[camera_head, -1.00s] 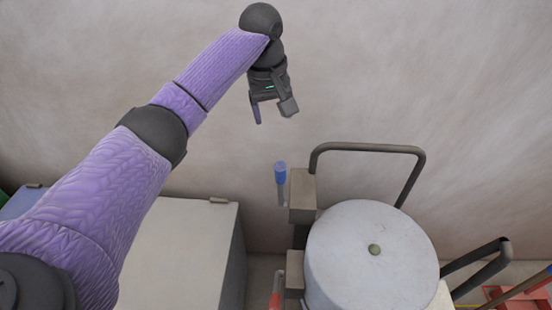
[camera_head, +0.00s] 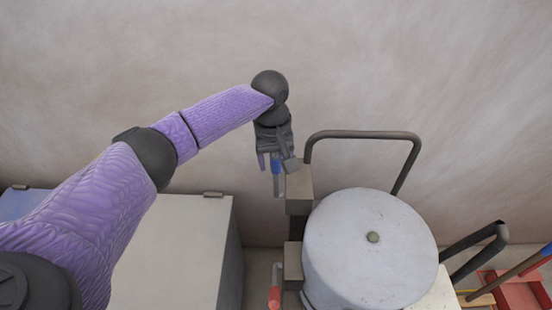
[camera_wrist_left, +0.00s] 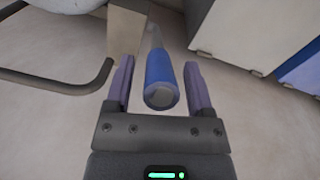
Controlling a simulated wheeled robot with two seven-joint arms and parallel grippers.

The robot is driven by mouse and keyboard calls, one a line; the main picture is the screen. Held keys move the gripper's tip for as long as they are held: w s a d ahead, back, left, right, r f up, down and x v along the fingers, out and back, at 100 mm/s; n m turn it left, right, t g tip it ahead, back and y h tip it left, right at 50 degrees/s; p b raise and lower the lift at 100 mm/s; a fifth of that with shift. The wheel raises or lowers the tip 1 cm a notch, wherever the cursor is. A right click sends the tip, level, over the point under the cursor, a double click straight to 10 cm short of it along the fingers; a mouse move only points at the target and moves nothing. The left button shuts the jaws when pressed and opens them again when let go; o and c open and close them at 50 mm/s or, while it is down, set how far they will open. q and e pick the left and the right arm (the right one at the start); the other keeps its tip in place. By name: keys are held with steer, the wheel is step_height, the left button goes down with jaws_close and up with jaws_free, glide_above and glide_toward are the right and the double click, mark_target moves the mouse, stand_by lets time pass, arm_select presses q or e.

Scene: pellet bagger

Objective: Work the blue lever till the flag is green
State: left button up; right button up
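The blue lever (camera_head: 276,165) sticks out from a beige block (camera_head: 299,187) on the left side of the machine with the round grey drum. My left gripper (camera_head: 275,162) is at the lever, above the block. In the left wrist view the lever's blue grip (camera_wrist_left: 159,80) lies between the two purple fingers of my left gripper (camera_wrist_left: 160,88), with a gap showing on each side. The fingers are open. The flag cannot be made out in these views. My right gripper is not in view.
The grey drum (camera_head: 370,250) stands right of the lever, with a dark bent rail (camera_head: 362,134) behind it. A red handle (camera_head: 275,292) sits lower on the machine's left. A pale cabinet (camera_head: 178,250) stands to the left. The plain wall is behind.

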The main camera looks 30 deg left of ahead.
arm_select(q)
jaws_close()
stand_by(1.2)
